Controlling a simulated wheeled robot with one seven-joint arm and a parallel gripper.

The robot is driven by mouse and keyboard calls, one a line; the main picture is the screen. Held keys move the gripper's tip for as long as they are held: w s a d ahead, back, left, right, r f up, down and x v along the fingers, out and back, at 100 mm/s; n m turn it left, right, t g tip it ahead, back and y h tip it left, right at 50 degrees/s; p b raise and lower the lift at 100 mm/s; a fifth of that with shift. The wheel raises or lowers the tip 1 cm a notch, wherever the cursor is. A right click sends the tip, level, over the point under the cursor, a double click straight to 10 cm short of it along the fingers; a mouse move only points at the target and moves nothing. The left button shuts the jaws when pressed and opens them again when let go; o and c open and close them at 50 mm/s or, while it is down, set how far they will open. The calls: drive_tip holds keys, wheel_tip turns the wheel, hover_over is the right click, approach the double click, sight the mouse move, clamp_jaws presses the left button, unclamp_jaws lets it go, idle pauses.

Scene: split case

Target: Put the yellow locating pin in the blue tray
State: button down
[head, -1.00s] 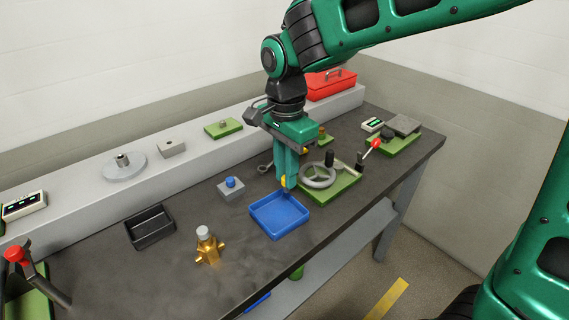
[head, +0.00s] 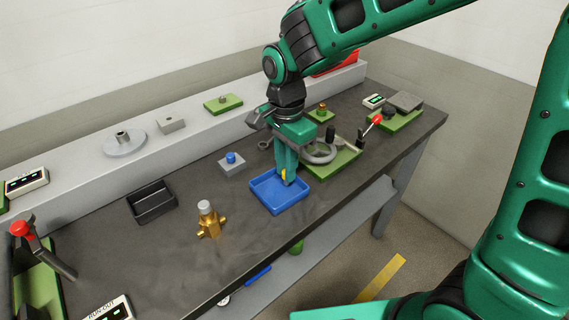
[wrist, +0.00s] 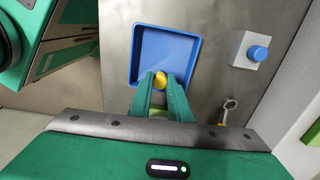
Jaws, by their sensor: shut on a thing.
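The yellow locating pin (wrist: 160,80) is between my gripper's fingertips in the wrist view, and it also shows as a small yellow spot in the head view (head: 284,175). My gripper (head: 285,180) is shut on it. The blue tray (head: 266,205) lies on the dark bench. The fingertips and pin are over the tray's back right part in the head view. In the wrist view the tray (wrist: 138,50) shows beyond the fingertips. The fingers hide part of the pin, and I cannot tell whether its lower end touches the tray floor.
A grey block with a blue knob (head: 231,163) stands left of the tray. A brass fitting (head: 209,222) and a black bin (head: 152,203) are further left. A wrench (wrist: 229,108) lies nearby.

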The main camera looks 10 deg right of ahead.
drive_tip(key=shift+f, duration=0.55)
drive_tip(key=c, duration=1.6)
unclamp_jaws()
drive_tip(key=shift+o, duration=0.2)
wheel_tip(320, 180, up, 11)
drive_tip(key=s+d+n, duration=0.1)
drive_tip(key=d, duration=1.4)
drive_tip(key=s+d+f+n, duration=0.2)
drive_tip(key=s+d, duration=0.8)
drive_tip(key=s+d+f+n, duration=0.1)
drive_tip(key=s+d+f, duration=0.2)
drive_tip(key=s+d, duration=0.6)
drive_tip(key=shift+s+d+n, duration=0.35)
drive_tip(key=shift+d+n, duration=0.05)
drive_tip(key=shift+d, duration=0.1)
